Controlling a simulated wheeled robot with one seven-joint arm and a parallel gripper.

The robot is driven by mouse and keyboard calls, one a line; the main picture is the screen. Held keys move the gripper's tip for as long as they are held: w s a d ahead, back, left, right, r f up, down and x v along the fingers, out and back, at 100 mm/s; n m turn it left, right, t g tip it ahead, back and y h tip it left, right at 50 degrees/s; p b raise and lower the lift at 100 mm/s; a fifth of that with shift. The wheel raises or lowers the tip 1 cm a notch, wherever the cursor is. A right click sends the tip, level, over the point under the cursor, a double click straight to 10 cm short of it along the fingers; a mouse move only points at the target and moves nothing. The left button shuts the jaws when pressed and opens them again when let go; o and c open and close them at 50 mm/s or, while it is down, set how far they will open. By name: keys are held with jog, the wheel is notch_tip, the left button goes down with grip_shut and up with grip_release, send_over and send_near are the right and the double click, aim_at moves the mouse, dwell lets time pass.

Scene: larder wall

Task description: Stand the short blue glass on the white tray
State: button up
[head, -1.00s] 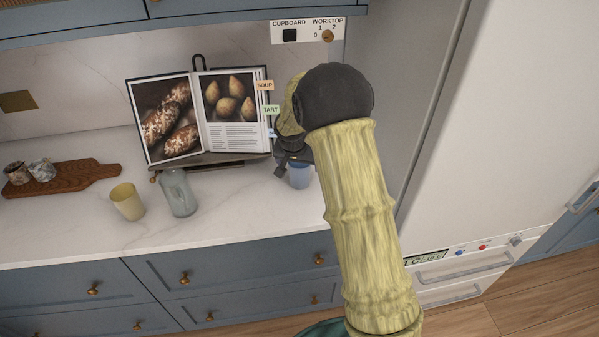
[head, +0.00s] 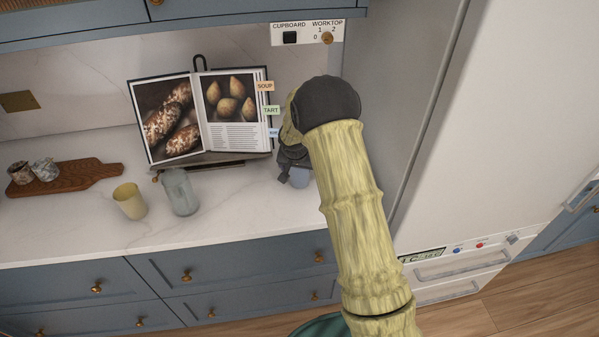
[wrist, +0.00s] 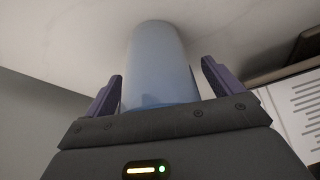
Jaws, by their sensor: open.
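The short blue glass (head: 300,178) stands on the white worktop to the right of the cookbook, partly hidden by my gripper (head: 288,172) and arm. In the wrist view, the blue glass (wrist: 160,65) lies between the two purple fingers of my open gripper (wrist: 163,88). A narrow gap shows beside the right finger; at the left finger I cannot tell whether it touches. I see no white tray in either view.
A yellow cup (head: 130,200) and a clear grey-blue glass (head: 180,192) stand left of my gripper. The open cookbook (head: 205,115) on its stand is close behind. A wooden board (head: 75,176) with small pots lies at far left. A tall fridge panel (head: 400,110) bounds the right.

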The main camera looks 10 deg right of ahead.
dwell(0.3)
jog(key=c, duration=1.3)
notch_tip(320, 180, up, 10)
jog(key=shift+r+b, duration=0.1)
jog(key=shift+b, duration=0.75)
jog(key=shift+c, duration=0.2)
